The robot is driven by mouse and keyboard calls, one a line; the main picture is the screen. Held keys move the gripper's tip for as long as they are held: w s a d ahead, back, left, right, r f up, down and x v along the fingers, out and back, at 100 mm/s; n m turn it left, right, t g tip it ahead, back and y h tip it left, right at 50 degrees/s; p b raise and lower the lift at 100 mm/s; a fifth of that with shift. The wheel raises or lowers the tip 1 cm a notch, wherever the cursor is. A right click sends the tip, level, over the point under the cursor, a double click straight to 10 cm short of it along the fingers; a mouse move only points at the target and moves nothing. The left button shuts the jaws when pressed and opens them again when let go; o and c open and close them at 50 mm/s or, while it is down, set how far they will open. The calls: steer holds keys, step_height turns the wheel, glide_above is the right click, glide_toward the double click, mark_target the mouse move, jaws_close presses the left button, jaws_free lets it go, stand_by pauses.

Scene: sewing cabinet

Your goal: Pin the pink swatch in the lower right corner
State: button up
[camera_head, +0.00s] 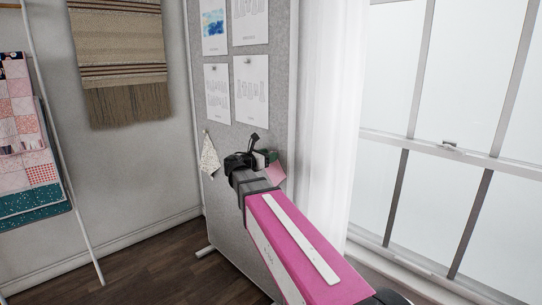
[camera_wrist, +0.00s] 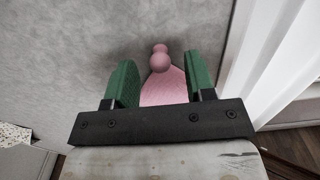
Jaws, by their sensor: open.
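The pink swatch (camera_head: 277,173) is against the grey pinboard (camera_head: 229,143) at its lower right, partly hidden by my gripper (camera_head: 262,157). In the wrist view the swatch (camera_wrist: 164,88) hangs with its narrow top upward, below a pink round-headed pin (camera_wrist: 160,60). The pin stands at the swatch's top, against the board. My gripper's green fingers (camera_wrist: 160,66) are open, one on each side of the pin and apart from it. The lower part of the swatch is hidden behind the gripper body.
A speckled swatch (camera_head: 209,157) hangs at the board's lower left. Several paper sheets (camera_head: 251,90) are pinned above. A white curtain (camera_head: 328,110) and window (camera_head: 450,130) are close on the right. A ladder rack (camera_head: 62,150) with quilts stands at left.

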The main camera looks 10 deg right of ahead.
steer(key=v, duration=0.9)
steer(key=s+d+f+m+g+y, duration=0.2)
steer(key=d+f+m, duration=0.1)
steer(key=f, duration=0.4)
steer(key=s+d+f+m+g+y, duration=0.2)
steer(key=f+m, duration=0.2)
steer(key=f, duration=0.2)
steer(key=s+d+f+m+g+y, duration=0.2)
steer(key=d+f+m, duration=0.1)
steer(key=f, duration=0.4)
steer(key=s+a+f+m+g+y, duration=0.2)
steer(key=s+f+m+y, duration=0.7)
steer(key=f+m, duration=0.5)
steer(key=s+f+g, duration=0.1)
steer(key=s, duration=0.1)
steer(key=shift+s+f+g, duration=0.3)
steer(key=shift+f, duration=0.05)
steer(key=shift+c, duration=0.7)
steer(key=shift+a, duration=0.15)
